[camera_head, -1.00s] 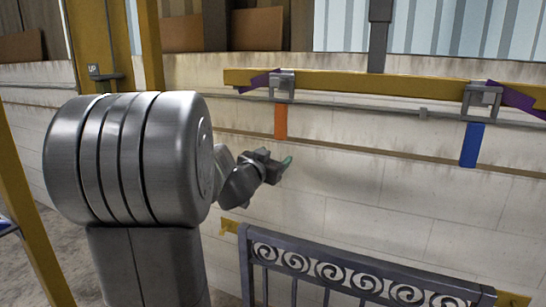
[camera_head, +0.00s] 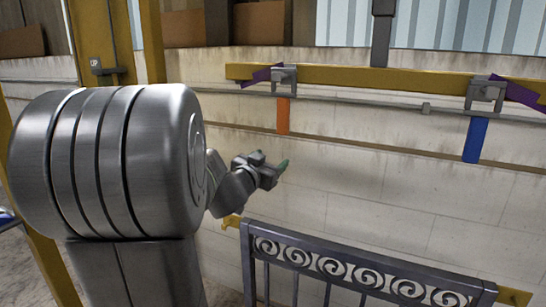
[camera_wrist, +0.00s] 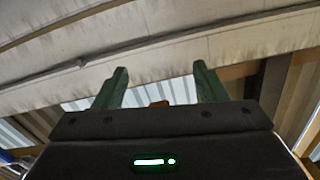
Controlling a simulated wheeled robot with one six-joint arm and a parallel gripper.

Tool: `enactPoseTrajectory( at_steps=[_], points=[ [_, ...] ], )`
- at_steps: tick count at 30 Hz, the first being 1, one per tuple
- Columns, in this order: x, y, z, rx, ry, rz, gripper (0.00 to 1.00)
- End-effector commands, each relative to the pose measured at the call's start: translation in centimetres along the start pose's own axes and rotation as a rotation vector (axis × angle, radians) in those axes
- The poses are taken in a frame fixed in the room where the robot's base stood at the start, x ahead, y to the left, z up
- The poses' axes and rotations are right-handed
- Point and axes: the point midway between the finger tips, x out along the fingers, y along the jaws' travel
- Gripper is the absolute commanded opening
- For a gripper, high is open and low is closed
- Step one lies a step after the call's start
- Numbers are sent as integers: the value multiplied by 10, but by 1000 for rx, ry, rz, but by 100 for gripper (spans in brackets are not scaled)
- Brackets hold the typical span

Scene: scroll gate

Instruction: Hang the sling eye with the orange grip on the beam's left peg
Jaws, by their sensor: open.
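The yellow beam (camera_head: 380,80) spans the upper right of the head view. At its left end is a grey square eye (camera_head: 284,78) with a purple strap and an orange grip (camera_head: 283,115) hanging straight down. The eye appears to sit over the left peg, but the contact is too small to be sure. My gripper (camera_head: 280,170) is below and slightly left of the orange grip, apart from it. In the wrist view my gripper (camera_wrist: 160,85) has its two green fingers wide apart, with nothing held between them.
A second eye (camera_head: 486,92) with a blue grip (camera_head: 475,139) hangs at the beam's right. A dark scroll gate (camera_head: 370,270) stands below, between yellow brackets. A pale wall is behind. A yellow post (camera_head: 108,45) stands at the left. Open space lies between beam and gate.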

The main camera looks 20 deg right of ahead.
Motion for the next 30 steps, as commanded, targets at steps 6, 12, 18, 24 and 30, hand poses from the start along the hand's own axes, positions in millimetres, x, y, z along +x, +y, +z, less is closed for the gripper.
enactPoseTrajectory(
  at_steps=[6, 12, 18, 24, 30],
  points=[
    [-23, -1, -1, 1, 0, -2, 65],
    [-43, 0, -1, 0, -1, -2, 65],
    [-62, -1, -1, 1, 0, -2, 65],
    [-72, 0, 0, 1, 0, -1, 65],
    [-72, 0, 0, 1, 0, 0, 65]
  ],
)
